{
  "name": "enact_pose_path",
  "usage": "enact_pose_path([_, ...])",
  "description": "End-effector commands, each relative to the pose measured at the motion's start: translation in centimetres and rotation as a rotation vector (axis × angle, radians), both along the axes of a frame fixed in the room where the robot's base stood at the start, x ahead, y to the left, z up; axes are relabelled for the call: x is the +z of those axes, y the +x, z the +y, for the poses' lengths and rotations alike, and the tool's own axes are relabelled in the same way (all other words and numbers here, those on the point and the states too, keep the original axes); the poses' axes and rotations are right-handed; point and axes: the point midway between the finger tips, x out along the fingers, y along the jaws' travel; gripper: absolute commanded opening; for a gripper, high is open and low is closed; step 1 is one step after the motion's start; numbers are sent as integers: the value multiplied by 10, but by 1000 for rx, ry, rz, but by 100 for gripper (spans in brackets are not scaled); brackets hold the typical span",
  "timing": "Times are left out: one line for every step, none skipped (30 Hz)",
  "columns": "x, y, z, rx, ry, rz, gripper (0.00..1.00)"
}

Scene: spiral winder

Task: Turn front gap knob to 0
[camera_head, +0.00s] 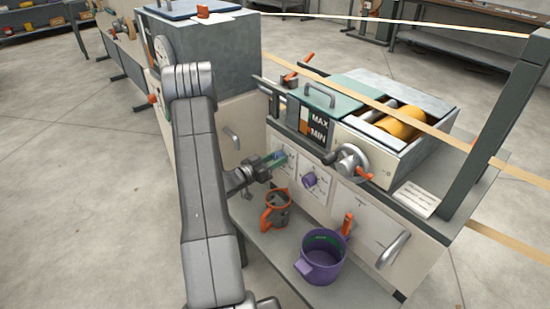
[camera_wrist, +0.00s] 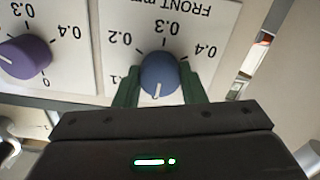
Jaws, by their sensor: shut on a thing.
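The blue knob (camera_wrist: 159,73) sits on a white dial plate (camera_wrist: 215,22) with a printed scale showing 0.2, 0.3 and 0.4. Its heading shows upside down and cut off; "FRONT" is legible, the rest is not certain. The knob's white pointer line faces the bottom of the wrist view, toward my gripper body. The 0 mark of this dial is not visible. My gripper (camera_wrist: 160,92) has a green finger on each side of the knob and is shut on it. In the head view my gripper (camera_head: 274,161) reaches the machine's front panel, and its fingers hide the knob.
A purple knob (camera_wrist: 25,56) sits beside the blue one, also visible in the head view (camera_head: 310,180).

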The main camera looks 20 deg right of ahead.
Motion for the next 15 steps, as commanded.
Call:
enact_pose_path([-1,-1,1,0,-1,13,14])
enact_pose_path([-1,-1,1,0,-3,19,14])
enact_pose_path([-1,-1,1,0,-5,25,14])
enact_pose_path([-1,-1,1,0,-6,27,14])
enact_pose_path([-2,-1,1,0,-7,30,14])
enact_pose_path([-2,-1,1,0,-9,34,14])
enact_pose_path([-2,-1,1,0,-9,36,14])
enact_pose_path([-2,-1,1,0,-10,37,14])
enact_pose_path([-2,-1,1,0,-10,38,14])
enact_pose_path([-2,-1,1,0,-10,38,14])
enact_pose_path([-2,-1,1,0,-10,38,14])
enact_pose_path([-2,-1,1,0,-10,38,14])
enact_pose_path([-2,-1,1,0,-10,38,14])
enact_pose_path([-2,-1,1,0,-10,38,14])
enact_pose_path([-2,-1,1,0,-10,38,14])
